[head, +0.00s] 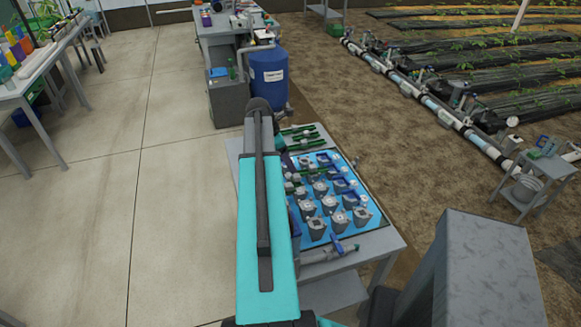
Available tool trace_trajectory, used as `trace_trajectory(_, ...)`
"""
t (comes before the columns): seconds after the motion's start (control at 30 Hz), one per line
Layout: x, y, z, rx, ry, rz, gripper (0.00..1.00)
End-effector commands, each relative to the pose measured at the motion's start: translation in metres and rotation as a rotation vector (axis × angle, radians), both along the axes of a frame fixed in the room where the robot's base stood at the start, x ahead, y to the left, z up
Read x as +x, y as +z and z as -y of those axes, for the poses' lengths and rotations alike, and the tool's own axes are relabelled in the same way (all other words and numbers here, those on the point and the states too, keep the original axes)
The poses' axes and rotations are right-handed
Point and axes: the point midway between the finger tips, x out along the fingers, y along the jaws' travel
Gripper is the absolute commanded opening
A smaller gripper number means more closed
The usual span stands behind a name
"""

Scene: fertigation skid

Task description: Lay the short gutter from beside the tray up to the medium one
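Several narrow green strips, which look like the gutters (305,145), lie at the far end of the grey table, just beyond the blue tray (374,222). I cannot tell from here which is short and which is medium. More green pieces show at the tray's left side, partly hidden by my arm. The tray holds rows of grey fittings with white tops and some blue valves. My teal arm reaches forward over the table's left side. My gripper is hidden behind it, so its fingers and anything in them do not show.
A grey pipe with a blue handle (337,246) lies at the table's near edge. A blue barrel (268,76) and grey cabinet (229,101) stand beyond the table. A small side table (545,166) stands right.

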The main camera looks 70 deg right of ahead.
Motion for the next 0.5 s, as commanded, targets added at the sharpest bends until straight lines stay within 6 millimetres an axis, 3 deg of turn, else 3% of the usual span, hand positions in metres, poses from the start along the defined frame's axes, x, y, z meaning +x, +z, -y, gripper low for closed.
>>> trace_trajectory(0.3,0.008,0.025,-0.007,0.0,0.0,0.0,0.63)
trace_trajectory(0.5,0.01,0.032,-0.009,0.0,0.0,0.0,0.63)
